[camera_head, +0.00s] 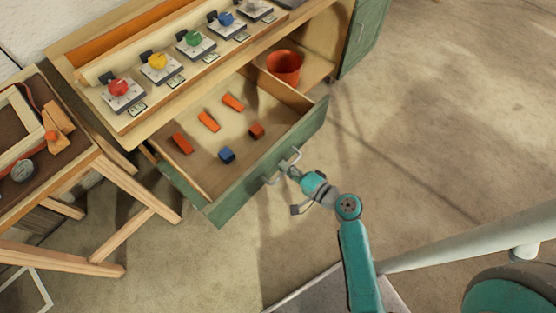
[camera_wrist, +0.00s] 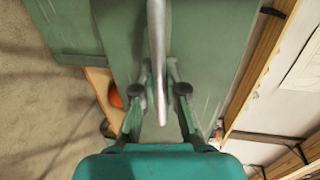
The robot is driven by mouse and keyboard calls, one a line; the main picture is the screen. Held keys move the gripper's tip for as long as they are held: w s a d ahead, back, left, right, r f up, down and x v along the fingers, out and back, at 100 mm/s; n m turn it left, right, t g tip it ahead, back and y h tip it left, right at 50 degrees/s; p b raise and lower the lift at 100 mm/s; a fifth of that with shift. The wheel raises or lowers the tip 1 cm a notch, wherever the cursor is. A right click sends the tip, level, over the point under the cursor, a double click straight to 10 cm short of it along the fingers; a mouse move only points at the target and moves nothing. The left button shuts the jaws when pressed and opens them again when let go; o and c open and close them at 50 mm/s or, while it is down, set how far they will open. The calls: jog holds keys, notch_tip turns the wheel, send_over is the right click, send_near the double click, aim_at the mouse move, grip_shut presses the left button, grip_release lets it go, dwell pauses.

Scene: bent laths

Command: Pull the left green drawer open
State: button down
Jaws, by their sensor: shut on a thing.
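The left green drawer (camera_head: 232,188) stands pulled out from under the wooden workbench, with its inside showing. Its pale metal bar handle (camera_head: 284,164) is on the green front. My gripper (camera_head: 290,171) is at this handle, shut on it. In the wrist view the handle (camera_wrist: 157,50) runs between the two fingers of my gripper (camera_wrist: 160,92), in front of the green drawer front (camera_wrist: 205,45). Where the fingertips touch the bar is hard to see.
Orange blocks (camera_head: 208,121) and a blue block (camera_head: 227,155) lie in the drawer. A red pot (camera_head: 285,66) stands on the shelf behind. Coloured knobs (camera_head: 118,88) line the benchtop. A wooden side table (camera_head: 90,165) stands left. The floor (camera_head: 450,130) right is clear.

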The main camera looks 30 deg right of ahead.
jog(key=shift+s+d, duration=0.15)
jog(key=shift+s, duration=0.35)
jog(key=c, duration=1.2)
grip_release()
jog(key=v, duration=1.2)
